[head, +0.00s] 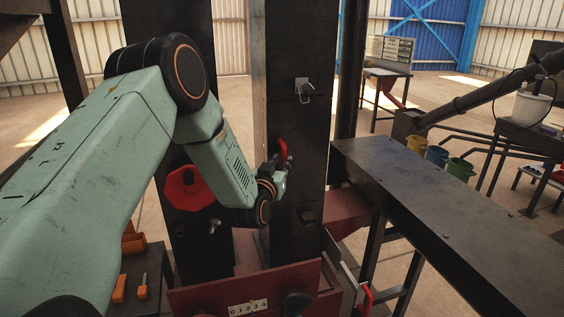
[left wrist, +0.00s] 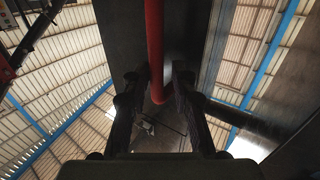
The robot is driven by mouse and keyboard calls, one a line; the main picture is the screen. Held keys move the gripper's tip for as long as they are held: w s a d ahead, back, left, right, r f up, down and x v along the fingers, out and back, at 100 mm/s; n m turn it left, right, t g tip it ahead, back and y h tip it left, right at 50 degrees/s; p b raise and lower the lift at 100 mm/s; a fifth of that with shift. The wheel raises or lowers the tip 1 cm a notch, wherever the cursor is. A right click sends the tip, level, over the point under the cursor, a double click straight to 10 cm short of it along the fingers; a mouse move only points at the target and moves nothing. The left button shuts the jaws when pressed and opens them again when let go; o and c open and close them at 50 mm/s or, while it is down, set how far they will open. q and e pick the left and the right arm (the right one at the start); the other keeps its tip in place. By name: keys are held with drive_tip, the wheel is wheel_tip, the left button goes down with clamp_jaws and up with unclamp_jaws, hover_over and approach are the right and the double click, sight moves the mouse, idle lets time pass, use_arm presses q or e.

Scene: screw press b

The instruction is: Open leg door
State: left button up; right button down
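The leg door is a dark panel (head: 298,120) on the front of the right-hand dark column, in the middle of the head view. Its red handle (head: 283,149) sticks up just beyond my left gripper (head: 281,164). In the left wrist view the handle is a red rod (left wrist: 156,50) between the fingers of my left gripper (left wrist: 161,85). The fingers stand apart on either side of it, with a gap visible at the right finger. Contact at the left finger is unclear. A small metal latch (head: 304,88) sits higher on the column. My right gripper is out of view.
A second dark column with a red knob (head: 187,188) stands left, partly behind my left arm. A dark bench (head: 450,210) runs along the right. A red base with a number plate (head: 248,307) lies below. Orange-handled tools (head: 119,289) lie at lower left.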

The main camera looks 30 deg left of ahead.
use_arm(q)
drive_tip(key=shift+w+d, duration=0.25)
drive_tip(key=shift+w, duration=0.55)
drive_tip(key=shift+w+a+f, duration=0.15)
drive_tip(key=shift+w, duration=0.05)
drive_tip(key=shift+a+f, duration=0.1)
drive_tip(key=shift+a, duration=0.15)
drive_tip(key=shift+s+a, duration=0.1)
drive_tip(key=shift+s, duration=0.1)
drive_tip(key=shift+c, duration=0.2)
drive_tip(key=shift+d+r, duration=0.25)
drive_tip(key=shift+d, duration=0.1)
drive_tip(key=shift+c, duration=2.2)
drive_tip(key=shift+a+f, duration=0.15)
drive_tip(key=shift+a, duration=0.1)
clamp_jaws()
drive_tip(key=shift+d, duration=0.15)
